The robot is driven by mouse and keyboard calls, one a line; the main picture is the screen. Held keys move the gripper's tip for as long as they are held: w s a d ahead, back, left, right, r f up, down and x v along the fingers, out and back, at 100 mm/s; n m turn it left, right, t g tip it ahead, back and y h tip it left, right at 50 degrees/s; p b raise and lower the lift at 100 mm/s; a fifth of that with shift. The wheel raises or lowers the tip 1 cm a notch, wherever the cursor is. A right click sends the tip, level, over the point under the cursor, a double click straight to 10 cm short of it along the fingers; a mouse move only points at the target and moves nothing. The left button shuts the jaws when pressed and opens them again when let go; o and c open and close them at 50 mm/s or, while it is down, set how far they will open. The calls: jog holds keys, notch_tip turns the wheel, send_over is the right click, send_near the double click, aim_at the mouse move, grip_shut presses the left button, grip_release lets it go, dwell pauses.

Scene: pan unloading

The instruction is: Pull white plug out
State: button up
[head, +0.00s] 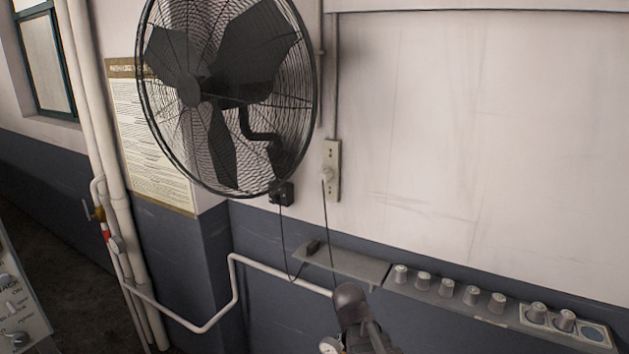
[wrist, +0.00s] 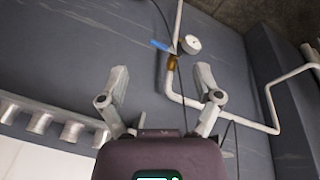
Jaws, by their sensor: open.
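The white plug (head: 327,174) sits in a beige outlet strip (head: 333,191) on the wall, just right of the black fan. A thin dark cord hangs down from it. In the wrist view my gripper (wrist: 161,72) has its two grey fingers spread apart with nothing between them. The white plug and the outlet do not show in the wrist view. In the head view my arm is at the bottom middle, well below the plug, and its fingers cannot be made out there.
A large black fan (head: 226,92) stands out from the wall beside the outlet. A grey shelf (head: 352,266) with a small black object (head: 313,246) lies below, and a row of grey knobs (head: 448,287) runs right. White pipes (head: 180,318) cross the lower wall. The upper right wall is clear.

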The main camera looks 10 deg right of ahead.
jog(key=w+d+r+m+t+h+p, duration=0.25)
jog(key=w+r+p, duration=0.25)
jog(key=w+r, duration=0.45)
jog(key=t+h+p, duration=0.2)
jog(key=t+p, duration=0.9)
send_near(327, 176)
jog(key=a, duration=0.1)
jog(key=shift+s+a+f+m, duration=0.15)
jog(key=shift+s+a+m, duration=0.05)
jog(key=shift+s+m, duration=0.15)
jog(key=shift+w+g, duration=0.15)
jog(key=shift+g, duration=0.1)
jog(key=shift+b+x, duration=1.05)
jog(key=shift+x, duration=5.75)
jog(key=shift+d, duration=0.1)
grip_shut()
